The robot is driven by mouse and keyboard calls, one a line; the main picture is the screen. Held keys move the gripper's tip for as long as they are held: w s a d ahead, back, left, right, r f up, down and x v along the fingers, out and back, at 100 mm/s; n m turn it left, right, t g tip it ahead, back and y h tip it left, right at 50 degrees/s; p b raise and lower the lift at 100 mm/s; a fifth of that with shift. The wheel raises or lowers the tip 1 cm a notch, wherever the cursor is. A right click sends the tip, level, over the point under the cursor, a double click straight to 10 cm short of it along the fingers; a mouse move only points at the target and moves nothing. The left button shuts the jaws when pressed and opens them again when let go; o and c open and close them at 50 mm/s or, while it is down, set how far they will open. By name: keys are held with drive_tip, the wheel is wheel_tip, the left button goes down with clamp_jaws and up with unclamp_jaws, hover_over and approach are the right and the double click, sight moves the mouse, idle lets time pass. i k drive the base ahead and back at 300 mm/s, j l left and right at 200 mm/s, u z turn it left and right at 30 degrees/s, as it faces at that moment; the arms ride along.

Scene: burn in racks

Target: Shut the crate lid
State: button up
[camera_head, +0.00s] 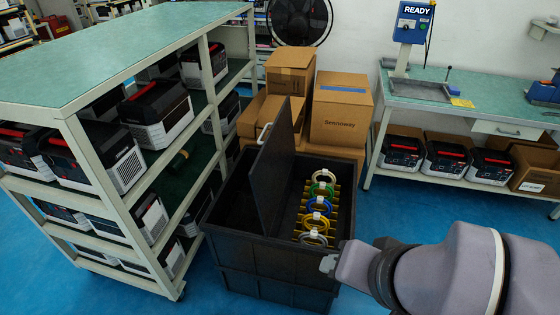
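The black crate (272,262) stands on the blue floor in the middle of the camera_head view. Its dark lid (274,165) stands up on edge, tilted, across the crate. A light handle (264,133) shows at the lid's left side. To the right of the lid the crate is open, with several coiled cables in green, blue, yellow and grey on yellow holders (331,207). My gripper (329,264) is at the crate's front right corner, small and partly hidden by my wrist. Whether it touches the crate, and whether its fingers are apart, I cannot tell.
A green-topped rack (130,40) with several power units stands close on the left. Cardboard boxes (341,105) are stacked behind the crate. A workbench (450,97) with units beneath is at the back right. Blue floor (400,212) is clear between crate and bench.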

sight(268, 174)
drive_tip(key=i+j+z, duration=0.15)
drive_tip(key=j+z, duration=0.3)
drive_tip(key=j, duration=0.95)
drive_tip(key=j+z, duration=0.5)
drive_tip(key=j, duration=0.9)
drive_tip(key=i+j+z, duration=0.15)
drive_tip(key=i, duration=0.25)
drive_tip(key=i+j+z, duration=0.1)
drive_tip(key=i, duration=0.3)
drive_tip(key=j, duration=0.1)
